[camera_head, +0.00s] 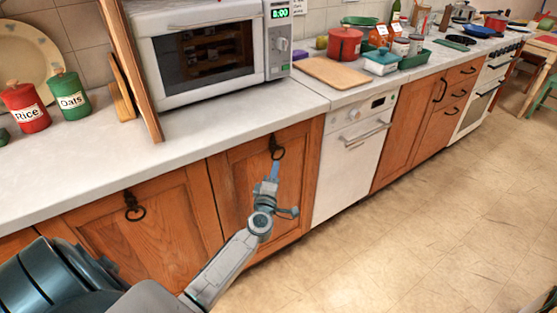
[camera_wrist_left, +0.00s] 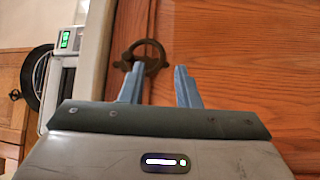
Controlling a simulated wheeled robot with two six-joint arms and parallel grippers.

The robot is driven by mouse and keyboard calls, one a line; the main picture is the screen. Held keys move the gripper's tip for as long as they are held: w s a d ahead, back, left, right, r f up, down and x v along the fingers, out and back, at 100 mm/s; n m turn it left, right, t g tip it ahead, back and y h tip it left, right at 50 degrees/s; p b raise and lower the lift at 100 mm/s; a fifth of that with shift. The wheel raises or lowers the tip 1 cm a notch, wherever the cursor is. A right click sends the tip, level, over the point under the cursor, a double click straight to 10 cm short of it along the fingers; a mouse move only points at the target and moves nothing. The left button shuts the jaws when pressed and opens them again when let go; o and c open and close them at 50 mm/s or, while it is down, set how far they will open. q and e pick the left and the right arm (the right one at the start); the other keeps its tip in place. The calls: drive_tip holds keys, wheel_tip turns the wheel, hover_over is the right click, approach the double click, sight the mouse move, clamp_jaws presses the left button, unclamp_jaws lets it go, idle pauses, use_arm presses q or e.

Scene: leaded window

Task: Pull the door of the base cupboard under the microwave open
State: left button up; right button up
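The wooden base cupboard door (camera_head: 238,182) under the right part of the microwave (camera_head: 205,50) is closed, flush with its frame. A dark iron ring handle (camera_head: 277,153) hangs near its top edge. My left gripper (camera_head: 274,168) is in front of this door, just below the ring. In the left wrist view, its two blue fingers (camera_wrist_left: 160,80) are apart, and the ring (camera_wrist_left: 150,62) shows just past the tips, nearer the left finger. The space between the fingers looks empty. I cannot tell whether a finger touches the ring. My right gripper is in neither view.
A second closed door (camera_head: 150,240) with its own ring (camera_head: 134,210) is to the left. A white dishwasher (camera_head: 350,155) adjoins on the right. The light counter (camera_head: 200,128) overhangs the doors. The tiled floor (camera_head: 420,220) in front at right is clear.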

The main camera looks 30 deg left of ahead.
sight(279, 159)
use_arm(q)
drive_tip(key=x, duration=0.6)
drive_tip(key=shift+f, duration=0.1)
drive_tip(key=shift+w+a, duration=0.1)
drive_tip(key=shift+w, duration=0.1)
clamp_jaws()
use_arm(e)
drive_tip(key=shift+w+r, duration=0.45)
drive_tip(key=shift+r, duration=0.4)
